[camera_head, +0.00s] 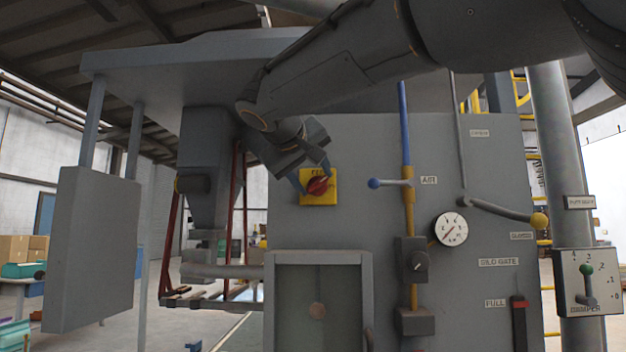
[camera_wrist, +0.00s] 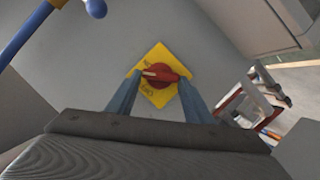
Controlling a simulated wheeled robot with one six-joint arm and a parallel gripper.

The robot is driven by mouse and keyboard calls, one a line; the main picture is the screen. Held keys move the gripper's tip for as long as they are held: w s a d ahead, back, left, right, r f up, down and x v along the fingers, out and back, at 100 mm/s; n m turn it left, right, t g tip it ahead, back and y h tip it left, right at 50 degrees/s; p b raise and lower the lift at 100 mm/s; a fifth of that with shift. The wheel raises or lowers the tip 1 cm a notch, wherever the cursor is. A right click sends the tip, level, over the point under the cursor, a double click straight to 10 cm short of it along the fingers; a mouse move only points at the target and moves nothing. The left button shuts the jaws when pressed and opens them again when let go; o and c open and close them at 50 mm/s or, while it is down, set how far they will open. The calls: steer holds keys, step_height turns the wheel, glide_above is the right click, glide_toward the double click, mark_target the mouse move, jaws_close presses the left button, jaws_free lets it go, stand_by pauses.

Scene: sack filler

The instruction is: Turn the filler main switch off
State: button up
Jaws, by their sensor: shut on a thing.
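The main switch is a red rotary knob (camera_head: 318,185) on a yellow plate (camera_head: 330,199) on the grey cabinet front. In the wrist view the red knob (camera_wrist: 160,76) shows a pale pointer mark, and the yellow plate (camera_wrist: 158,98) has lettering around the knob, hard to read. My gripper (camera_head: 312,184) reaches the knob from the upper left. In the wrist view its two blue-grey fingers (camera_wrist: 158,92) stand on either side of the knob and are shut on it. The fingers hide part of the plate's edges.
A blue-knobbed lever (camera_head: 390,183) on a blue and yellow pipe is right of the switch. Further right are a round gauge (camera_head: 451,229), a yellow-knobbed lever (camera_head: 500,210) and a damper lever (camera_head: 586,285). A framed recess (camera_head: 318,258) lies below. A grey panel (camera_head: 92,250) hangs at left.

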steer(key=n, duration=0.1)
steer(key=n+h+b, duration=0.1)
steer(key=f+n+t+h, duration=0.1)
steer(key=n, duration=0.1)
steer(key=shift+a+b, duration=0.3)
steer(key=n, duration=0.1)
steer(key=n+t+b, duration=0.1)
steer(key=n+h, duration=0.1)
steer(key=n, duration=0.1)
steer(key=shift+f+b, duration=0.25)
steer(key=shift+b, duration=0.15)
steer(key=shift+n+t+h, duration=0.3)
steer(key=o, duration=1)
steer(key=shift+o, duration=0.2)
steer(key=v, duration=0.7)
steer(key=shift+s, duration=0.35)
